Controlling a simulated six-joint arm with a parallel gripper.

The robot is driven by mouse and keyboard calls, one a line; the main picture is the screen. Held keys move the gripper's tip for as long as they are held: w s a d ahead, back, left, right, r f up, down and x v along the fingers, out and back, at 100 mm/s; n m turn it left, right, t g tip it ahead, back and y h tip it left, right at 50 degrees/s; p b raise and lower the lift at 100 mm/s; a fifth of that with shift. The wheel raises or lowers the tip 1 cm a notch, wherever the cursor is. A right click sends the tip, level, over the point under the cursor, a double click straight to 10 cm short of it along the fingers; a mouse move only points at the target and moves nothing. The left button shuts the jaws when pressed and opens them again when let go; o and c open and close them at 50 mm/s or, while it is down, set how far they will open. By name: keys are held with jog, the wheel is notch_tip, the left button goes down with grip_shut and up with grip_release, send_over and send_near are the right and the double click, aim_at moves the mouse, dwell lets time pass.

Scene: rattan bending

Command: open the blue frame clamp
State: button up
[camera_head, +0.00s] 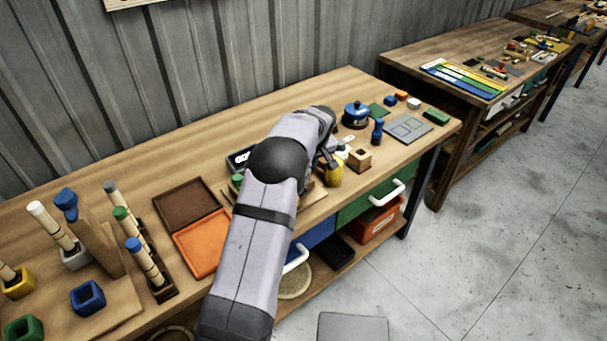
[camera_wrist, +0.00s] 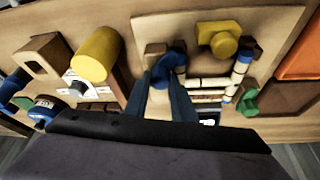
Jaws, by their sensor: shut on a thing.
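The blue frame clamp (camera_wrist: 172,63) shows in the wrist view at the edge of a pale wooden board (camera_wrist: 185,27), beside a small wooden post. My gripper (camera_wrist: 168,85) is at it, its two dark fingers close on either side and shut on its blue part. The fingers hide some of the clamp. On the same board are a jointed rattan frame (camera_wrist: 210,90), a yellow clamp (camera_wrist: 220,40) and a green clamp (camera_wrist: 248,102). In the head view my arm covers the gripper and the blue clamp.
A yellow cylinder (camera_wrist: 97,53) and a wooden block with a square hole (camera_head: 359,160) stand close to the board. Orange and brown trays (camera_head: 203,243) lie to the left in the head view. Upright rattan poles (camera_head: 130,230) stand further left. The bench's back strip is clear.

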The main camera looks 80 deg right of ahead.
jog(key=n, duration=0.3)
jog(key=shift+s+t+y, duration=0.15)
jog(key=shift+t+y, duration=0.25)
jog(key=shift+d+r+n+t+p, duration=0.1)
jog(key=shift+n+t+p, duration=0.25)
jog(key=shift+n, duration=0.45)
jog(key=shift+n+y+p, duration=0.7)
jog(key=shift+n+p, duration=0.5)
jog(key=shift+n, duration=0.1)
jog(key=o, duration=1.1)
jog(key=shift+c, duration=0.2)
jog(key=shift+s, duration=0.1)
